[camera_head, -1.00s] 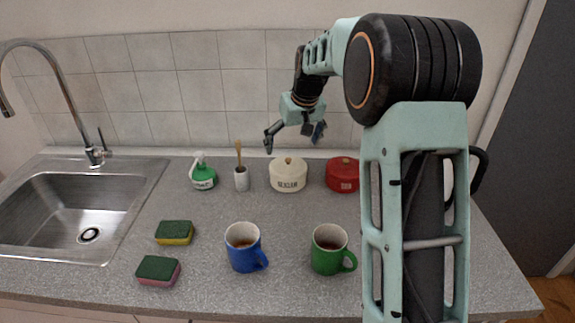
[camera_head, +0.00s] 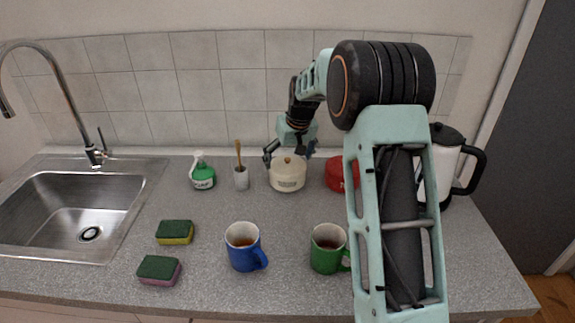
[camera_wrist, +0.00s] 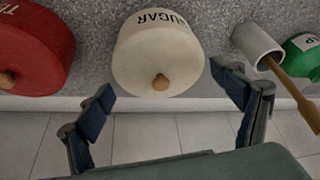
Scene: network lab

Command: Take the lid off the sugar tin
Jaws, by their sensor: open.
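The sugar tin (camera_head: 287,177) is a round cream tin with a dark label, standing near the wall at the back of the counter. Its lid (camera_head: 289,160) is on, with a small wooden knob. In the wrist view the tin (camera_wrist: 145,30) shows the word SUGAR upside down, and the knob (camera_wrist: 161,82) is at the lid's lower middle.
A red tin (camera_head: 341,174) stands right of the sugar tin. A white cup with a brush (camera_head: 241,178) and a green bottle (camera_head: 203,176) stand left. Blue (camera_head: 243,250) and green (camera_head: 327,250) mugs are in front. A white kettle (camera_head: 443,165) is at the right, partly behind my arm.

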